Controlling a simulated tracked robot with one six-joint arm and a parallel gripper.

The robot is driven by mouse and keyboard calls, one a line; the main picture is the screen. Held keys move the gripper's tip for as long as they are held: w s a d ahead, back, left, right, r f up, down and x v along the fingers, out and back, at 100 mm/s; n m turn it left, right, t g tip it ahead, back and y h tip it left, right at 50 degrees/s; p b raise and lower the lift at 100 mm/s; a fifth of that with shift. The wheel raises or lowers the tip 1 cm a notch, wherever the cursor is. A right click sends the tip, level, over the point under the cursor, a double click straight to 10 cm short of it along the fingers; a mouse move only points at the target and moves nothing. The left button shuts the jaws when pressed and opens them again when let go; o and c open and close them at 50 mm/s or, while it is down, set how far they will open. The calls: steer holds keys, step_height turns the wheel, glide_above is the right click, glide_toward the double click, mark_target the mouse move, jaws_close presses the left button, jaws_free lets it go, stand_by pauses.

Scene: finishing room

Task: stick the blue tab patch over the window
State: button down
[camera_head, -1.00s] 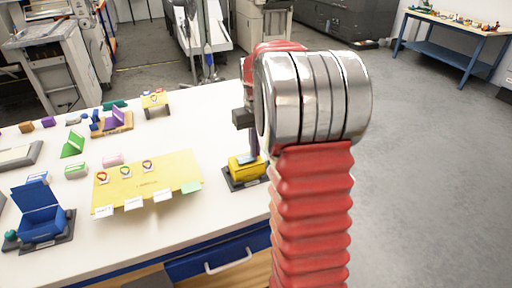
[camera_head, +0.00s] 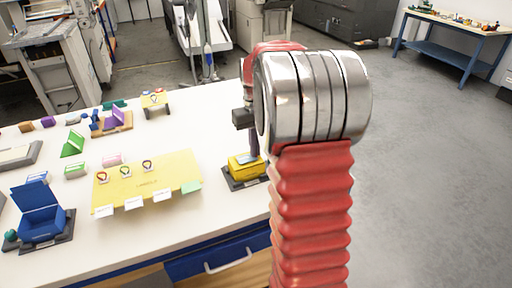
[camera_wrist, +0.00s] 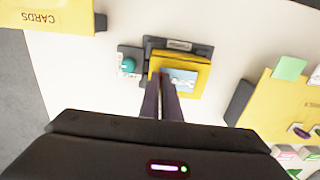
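A yellow box (camera_head: 243,168) stands on a dark base near the front of the table. In the wrist view, the box (camera_wrist: 205,70) has a pale blue and white patterned rectangle (camera_wrist: 183,80) on its face. I cannot tell whether this is the bare window or the blue patch over it. My gripper (camera_wrist: 161,76) has its two dark purple fingers close together, with the tips at the left part of that rectangle. In the head view, my gripper (camera_head: 254,154) points down at the box top. Whether its tips hold a thin tab is not clear.
A yellow board (camera_head: 150,185) with several hanging labels lies left of the box. An open blue box (camera_head: 42,228) stands at the front left. In the wrist view, a small teal knob (camera_wrist: 128,66) sits beside the dark base.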

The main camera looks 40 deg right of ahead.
steer(key=shift+f, duration=0.35)
stand_by(1.0)
steer(key=c, duration=1.6)
jaws_free()
steer(key=shift+r, duration=0.1)
steer(key=shift+r, duration=0.2)
steer(key=shift+r, duration=3.8)
steer(key=shift+w, duration=0.1)
